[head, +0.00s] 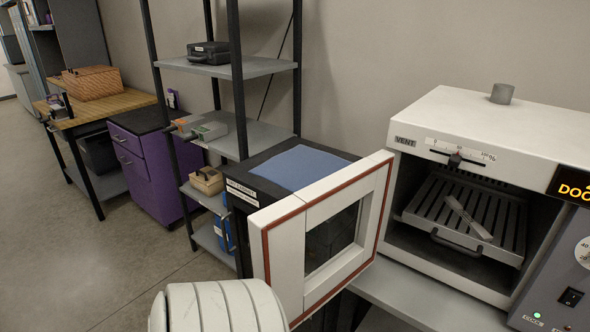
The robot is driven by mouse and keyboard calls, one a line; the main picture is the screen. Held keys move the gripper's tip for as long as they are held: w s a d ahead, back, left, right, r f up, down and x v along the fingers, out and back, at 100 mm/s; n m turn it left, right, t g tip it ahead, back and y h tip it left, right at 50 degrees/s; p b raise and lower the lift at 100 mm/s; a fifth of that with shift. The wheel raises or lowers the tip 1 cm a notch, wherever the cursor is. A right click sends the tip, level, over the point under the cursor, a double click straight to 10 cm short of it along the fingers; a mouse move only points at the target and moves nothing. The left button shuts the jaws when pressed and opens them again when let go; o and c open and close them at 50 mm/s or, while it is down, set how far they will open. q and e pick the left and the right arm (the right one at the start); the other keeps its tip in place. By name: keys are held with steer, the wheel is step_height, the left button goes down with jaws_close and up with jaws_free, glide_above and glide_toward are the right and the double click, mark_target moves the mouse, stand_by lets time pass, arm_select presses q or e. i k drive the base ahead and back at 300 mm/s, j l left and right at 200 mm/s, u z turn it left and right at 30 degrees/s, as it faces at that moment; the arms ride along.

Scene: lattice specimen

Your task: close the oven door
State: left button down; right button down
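The white oven (430,106) stands at the right, with a vent slider on its front and a control panel at its right edge. Its door (284,250) is open, swung out to the left of the opening. The door has a red seal around its edge and a window in the middle. A white ribbed link of mine covers the door's lower left corner; I cannot tell whether they touch. Inside the oven is a slatted tray (461,240) with a handle and a flat metal strip (468,219) on it. Neither gripper is in view.
A dark cabinet with a blue mat (297,167) stands behind the door. A grey shelf rack (233,67), a purple drawer unit (149,177) and a wooden bench (127,99) stand farther left. The floor (75,265) at the lower left is clear.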

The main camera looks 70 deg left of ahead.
mark_target(275, 232)
steer(key=j, duration=0.85)
steer(key=k+j, duration=0.15)
steer(key=j, duration=1.55)
